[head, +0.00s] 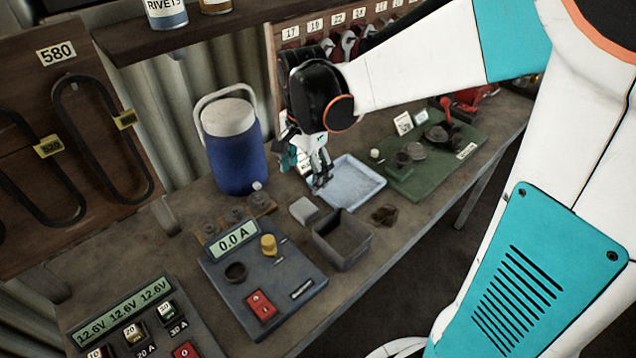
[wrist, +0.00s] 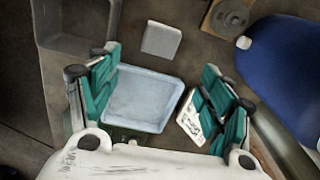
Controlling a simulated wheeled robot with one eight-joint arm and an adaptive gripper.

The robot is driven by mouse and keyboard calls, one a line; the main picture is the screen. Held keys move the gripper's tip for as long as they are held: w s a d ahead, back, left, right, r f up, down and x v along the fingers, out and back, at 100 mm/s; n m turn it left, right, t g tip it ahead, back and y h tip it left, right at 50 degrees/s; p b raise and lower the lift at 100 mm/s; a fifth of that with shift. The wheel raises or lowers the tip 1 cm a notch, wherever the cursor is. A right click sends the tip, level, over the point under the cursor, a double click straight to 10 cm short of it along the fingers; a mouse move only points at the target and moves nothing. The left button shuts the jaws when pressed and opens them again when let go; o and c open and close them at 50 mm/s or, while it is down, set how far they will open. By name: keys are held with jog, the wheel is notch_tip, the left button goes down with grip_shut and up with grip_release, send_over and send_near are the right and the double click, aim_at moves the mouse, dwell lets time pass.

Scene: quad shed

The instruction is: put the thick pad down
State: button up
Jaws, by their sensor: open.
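A light grey square block (head: 304,210), which looks like the thick pad, lies flat on the bench beside the grey open bin. It also shows in the wrist view (wrist: 161,39), beyond my fingertips and apart from them. My gripper (head: 320,178) is above the pale blue shallow tray (head: 352,182), near its left side. In the wrist view my gripper (wrist: 160,65) has its fingers wide apart, with nothing held between them. The tray (wrist: 143,100) shows between the fingers and looks empty. A white printed card (wrist: 194,118) is partly hidden by the right finger.
A blue drink cooler (head: 232,150) stands left of my gripper. The grey bin (head: 342,238) and a meter panel (head: 260,270) are at the front. A green mat (head: 435,165) with several parts lies right of the tray.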

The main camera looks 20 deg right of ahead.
jog(key=s+r+n+t, duration=0.3)
jog(key=s+n, duration=0.3)
jog(key=s, duration=0.1)
jog(key=s+r+n+t, duration=0.3)
jog(key=s+r+n, duration=0.1)
jog(key=s+n, duration=0.3)
jog(key=shift+s+a+r+t, duration=0.15)
jog(key=shift+r+t, duration=0.15)
jog(key=shift+t, duration=0.1)
jog(key=shift+f, duration=0.15)
jog(key=shift+c, duration=0.5)
